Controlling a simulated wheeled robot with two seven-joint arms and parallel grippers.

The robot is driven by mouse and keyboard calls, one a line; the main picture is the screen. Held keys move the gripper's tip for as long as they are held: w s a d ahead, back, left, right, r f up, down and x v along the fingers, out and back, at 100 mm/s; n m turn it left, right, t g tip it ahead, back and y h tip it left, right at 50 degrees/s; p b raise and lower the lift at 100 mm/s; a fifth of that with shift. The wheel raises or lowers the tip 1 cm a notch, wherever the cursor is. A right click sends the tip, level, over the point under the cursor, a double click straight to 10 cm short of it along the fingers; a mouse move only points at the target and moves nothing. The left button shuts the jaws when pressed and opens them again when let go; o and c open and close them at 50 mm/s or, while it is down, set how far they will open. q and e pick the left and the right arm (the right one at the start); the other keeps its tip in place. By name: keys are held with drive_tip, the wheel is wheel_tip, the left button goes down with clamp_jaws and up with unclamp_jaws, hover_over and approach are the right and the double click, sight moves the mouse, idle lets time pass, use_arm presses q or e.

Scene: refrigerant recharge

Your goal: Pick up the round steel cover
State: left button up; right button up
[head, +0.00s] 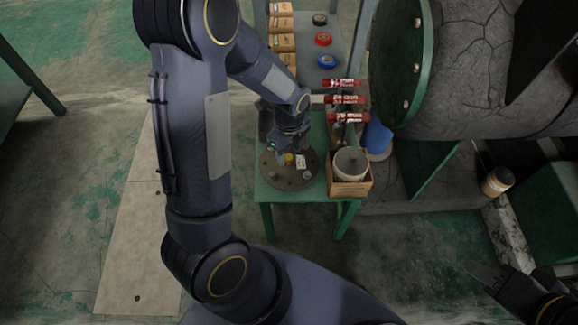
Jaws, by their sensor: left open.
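The round steel cover (291,181) looks like a dark grey disc lying on the small green table (262,192). Small fittings show on its top, one of them yellow, along with a white label. My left gripper (284,156) is open over the far left part of the disc, pointing down. My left wrist hides part of the disc's far edge, and I cannot tell whether the fingers touch it. My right gripper (488,276) is at the lower right, far from the disc; I cannot tell whether its fingers are apart.
A wooden box (350,188) holding a pale round container (351,162) stands right of the disc. Red cylinders (345,100) lie behind it, near a blue object (378,138). A shelf (338,22) with tape rolls and small boxes is farther back. A large grey tank (460,70) fills the upper right.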

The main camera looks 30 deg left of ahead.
use_arm(q)
wheel_tip(320, 180, down, 2)
drive_tip(key=shift+f, duration=0.15)
clamp_jaws()
drive_tip(key=shift+r, duration=0.25)
drive_tip(key=shift+r, duration=0.55)
wheel_tip(320, 180, up, 2)
drive_tip(key=shift+w+r+p, duration=0.1)
drive_tip(key=shift+p, duration=0.5)
drive_tip(key=s+a+r+p, duration=0.5)
drive_tip(key=s+r, duration=0.4)
drive_tip(key=s, duration=0.3)
drive_tip(key=shift+s+a+r, duration=0.25)
drive_tip(key=shift+s+a, duration=0.1)
drive_tip(key=shift+a, duration=0.35)
